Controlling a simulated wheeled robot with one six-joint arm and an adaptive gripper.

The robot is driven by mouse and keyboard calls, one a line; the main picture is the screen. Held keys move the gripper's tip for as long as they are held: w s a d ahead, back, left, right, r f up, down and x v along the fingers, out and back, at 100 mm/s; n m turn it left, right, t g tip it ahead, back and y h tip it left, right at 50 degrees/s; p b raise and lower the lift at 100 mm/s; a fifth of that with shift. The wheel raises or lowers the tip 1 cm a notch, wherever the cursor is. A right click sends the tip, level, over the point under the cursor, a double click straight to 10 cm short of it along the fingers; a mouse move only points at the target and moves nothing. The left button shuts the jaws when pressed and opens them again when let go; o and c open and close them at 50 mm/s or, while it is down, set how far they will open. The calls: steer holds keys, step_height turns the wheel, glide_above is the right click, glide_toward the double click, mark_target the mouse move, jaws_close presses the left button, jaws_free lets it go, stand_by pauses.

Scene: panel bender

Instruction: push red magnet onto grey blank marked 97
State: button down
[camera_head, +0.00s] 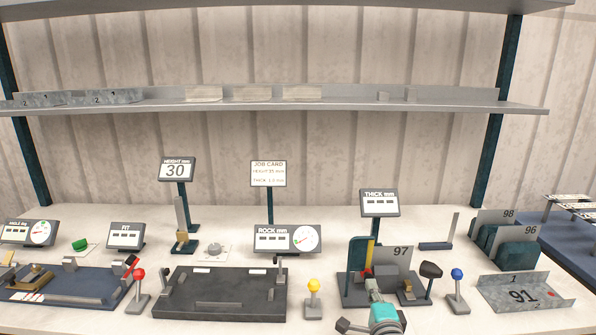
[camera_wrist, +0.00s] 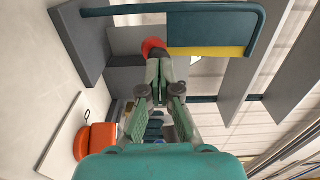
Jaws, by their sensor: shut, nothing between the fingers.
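The grey blank marked 97 (camera_head: 402,252) stands upright in the thickness station, behind a grey block. The red magnet (camera_head: 367,274) shows as a small red spot at the station's left, near the teal upright. In the wrist view the red magnet (camera_wrist: 152,45) is a red rounded piece just beyond my fingertips, in front of a grey plate (camera_wrist: 124,40) that looks like the blank. My gripper (camera_head: 373,286) is shut and empty, right at the magnet. It also shows in the wrist view (camera_wrist: 159,70). I cannot tell whether fingertips and magnet, or magnet and blank, touch.
A teal upright with a yellow strip (camera_wrist: 207,52) stands close beside my fingertips. A black-knobbed lever (camera_head: 430,271) is to the right, a blue-knobbed one (camera_head: 457,275) beyond it. A yellow-knobbed lever (camera_head: 313,287) is left. Blanks 98 (camera_head: 507,214) and 96 (camera_head: 530,232) stand in a right-hand rack.

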mark_target(369, 278)
steer(key=shift+w, duration=2.15)
stand_by(0.9)
steer(key=shift+s, duration=0.1)
stand_by(0.4)
steer(key=shift+s, duration=5.45)
steer(key=s+f+n+g, duration=0.1)
steer(key=s+f+n, duration=0.45)
steer(key=s, duration=0.75)
steer(key=s+f+n+g, duration=0.1)
steer(key=s+f+n, duration=0.2)
steer(key=s+f, duration=0.8)
steer(key=s+r+n, duration=0.2)
steer(key=s+n, duration=0.1)
steer(key=s, duration=0.6)
steer(key=s+r+n, duration=0.2)
steer(key=s+n, duration=0.1)
steer(key=s, duration=0.5)
steer(key=s+r+n+g, duration=0.1)
steer(key=s+r+n, duration=0.1)
steer(key=s, duration=0.7)
steer(key=shift+s+n, duration=0.35)
steer(key=shift+n, duration=0.4)
